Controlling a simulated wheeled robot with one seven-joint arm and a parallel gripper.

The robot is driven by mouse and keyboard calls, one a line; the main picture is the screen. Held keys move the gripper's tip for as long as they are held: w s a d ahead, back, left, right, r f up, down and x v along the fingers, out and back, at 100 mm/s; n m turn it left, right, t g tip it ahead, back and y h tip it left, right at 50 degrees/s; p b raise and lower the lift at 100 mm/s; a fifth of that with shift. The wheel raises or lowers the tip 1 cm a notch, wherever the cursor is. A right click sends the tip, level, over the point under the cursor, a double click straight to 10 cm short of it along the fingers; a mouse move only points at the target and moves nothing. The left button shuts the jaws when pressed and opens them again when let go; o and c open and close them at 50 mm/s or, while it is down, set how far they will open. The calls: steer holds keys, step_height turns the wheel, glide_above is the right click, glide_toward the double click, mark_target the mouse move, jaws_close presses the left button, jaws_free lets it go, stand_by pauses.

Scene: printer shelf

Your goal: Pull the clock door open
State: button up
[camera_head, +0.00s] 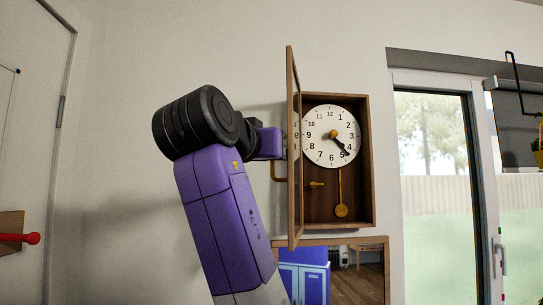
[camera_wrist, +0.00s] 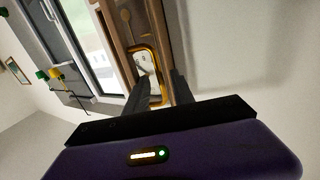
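The wooden wall clock (camera_head: 366,160) has a white dial (camera_head: 330,136) and a gold pendulum (camera_head: 341,210). Its framed door (camera_head: 291,215) stands swung out to the left, seen nearly edge-on in the head view, so the case is uncovered. A gold handle (camera_head: 279,180) sticks out from the door's outer face. In the wrist view the handle is a gold loop (camera_wrist: 133,62). My gripper (camera_wrist: 163,78) has its two dark fingers apart at the loop. One finger overlaps the loop and the other is outside it. Contact cannot be told. My arm hides the fingertips in the head view.
A wood-framed picture or mirror (camera_head: 385,270) is just below the clock. A glass door (camera_head: 435,180) is to the right, with a hanging yellow pot (camera_head: 538,157) beyond it. A red knob (camera_head: 32,238) is at the far left. The wall left of the clock is bare.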

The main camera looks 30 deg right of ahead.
steer(key=b+v, duration=0.2)
steer(key=v, duration=0.5)
steer(key=shift+s+a, duration=0.2)
